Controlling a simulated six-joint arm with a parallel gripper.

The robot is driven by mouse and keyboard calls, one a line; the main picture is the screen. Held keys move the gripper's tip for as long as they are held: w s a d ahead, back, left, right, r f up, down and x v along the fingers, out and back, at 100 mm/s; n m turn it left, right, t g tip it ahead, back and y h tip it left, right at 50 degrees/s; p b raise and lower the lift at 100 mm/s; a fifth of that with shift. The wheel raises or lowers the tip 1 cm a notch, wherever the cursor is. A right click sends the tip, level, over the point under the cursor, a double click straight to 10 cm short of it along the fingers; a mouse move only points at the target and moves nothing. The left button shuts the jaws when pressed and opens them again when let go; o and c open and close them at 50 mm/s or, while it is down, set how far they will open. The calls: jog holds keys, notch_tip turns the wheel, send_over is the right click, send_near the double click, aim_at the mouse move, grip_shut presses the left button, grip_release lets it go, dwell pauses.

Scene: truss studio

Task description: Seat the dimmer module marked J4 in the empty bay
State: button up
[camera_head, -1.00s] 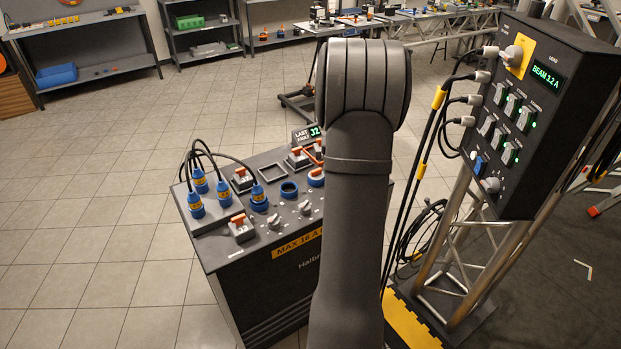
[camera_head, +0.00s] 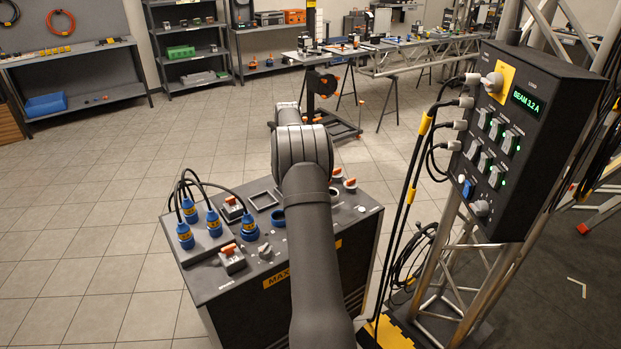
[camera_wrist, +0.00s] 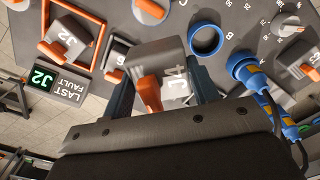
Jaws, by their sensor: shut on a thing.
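My gripper (camera_wrist: 162,88) is shut on a grey module with an orange lever, the dimmer module marked J4 (camera_wrist: 172,60), in the wrist view. One dark finger lies on each side of it. The label shows rotated. I cannot tell how high the module is above the panel. In the head view my arm hides the gripper and the held module. An empty square bay (camera_head: 263,199) with a pale rim shows on the cabinet's top panel, left of my arm. I cannot pick it out for sure in the wrist view.
Blue plugs with cables (camera_head: 188,220) stand at the panel's left. Other orange-levered modules (camera_head: 231,259) are nearby. The wrist view shows a module marked J2 (camera_wrist: 62,42), an orange frame (camera_wrist: 100,30), a blue ring socket (camera_wrist: 206,40) and a LAST FAULT J2 display (camera_wrist: 58,84). A distribution box (camera_head: 520,140) stands right.

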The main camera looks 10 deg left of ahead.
jog(key=a+f+n, duration=0.2)
jog(key=a+n, duration=0.7)
jog(key=a, duration=0.2)
jog(key=shift+w+d+f, duration=0.1)
jog(key=shift+w+f, duration=0.1)
jog(key=shift+f, duration=1.4)
jog(key=shift+w+d+f, duration=0.1)
jog(key=shift+w+f, duration=0.05)
jog(key=shift+f, duration=1.45)
jog(key=shift+f, duration=0.9)
jog(key=o, duration=1.7)
notch_tip(320, 180, up, 9)
